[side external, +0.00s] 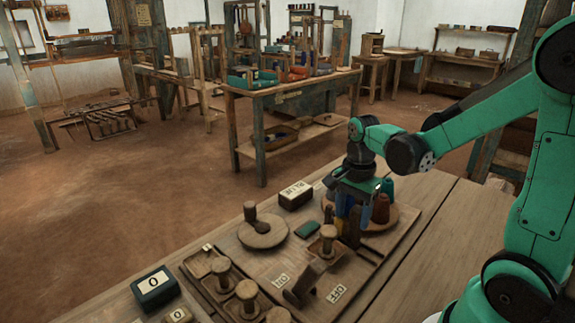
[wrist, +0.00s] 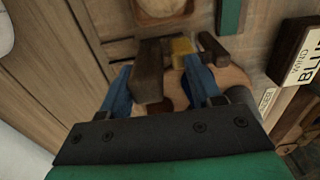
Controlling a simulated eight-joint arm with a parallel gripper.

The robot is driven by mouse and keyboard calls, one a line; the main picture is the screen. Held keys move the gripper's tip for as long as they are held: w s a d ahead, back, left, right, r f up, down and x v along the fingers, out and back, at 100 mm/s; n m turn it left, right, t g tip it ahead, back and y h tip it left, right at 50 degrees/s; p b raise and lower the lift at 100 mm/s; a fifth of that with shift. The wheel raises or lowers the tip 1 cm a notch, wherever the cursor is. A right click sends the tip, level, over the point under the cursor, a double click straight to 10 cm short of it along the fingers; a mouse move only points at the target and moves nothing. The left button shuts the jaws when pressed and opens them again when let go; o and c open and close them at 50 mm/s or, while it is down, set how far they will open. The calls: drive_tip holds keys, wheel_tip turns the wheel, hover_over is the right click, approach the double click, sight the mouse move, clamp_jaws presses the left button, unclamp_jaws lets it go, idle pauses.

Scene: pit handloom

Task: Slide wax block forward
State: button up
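My gripper (side external: 350,212) points down over the wooden board on the bench, among small upright pieces. In the wrist view its two blue fingers (wrist: 160,88) stand apart. A dark brown upright piece (wrist: 149,75) shows between them, nearer the left finger, with a gap to the right finger. A small yellow block (wrist: 183,47) shows just beyond the fingertips, partly hidden by brown pieces; it may be the wax block, but I cannot tell for sure. A flat green block (side external: 307,229) lies on the board left of my gripper; it also shows in the wrist view (wrist: 230,14).
A labelled box (side external: 296,195) stands behind the board. A round wooden disc with a knob (side external: 263,230) is to the left. Cones, including a red one (side external: 380,208), stand on a round tray at the right. Several knobbed wooden pieces (side external: 247,293) crowd the front left. The bench's right side is clear.

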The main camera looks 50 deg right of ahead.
idle(0.4)
drive_tip(key=shift+s, duration=0.3)
drive_tip(key=shift+o, duration=0.8)
drive_tip(key=shift+r, duration=3.25)
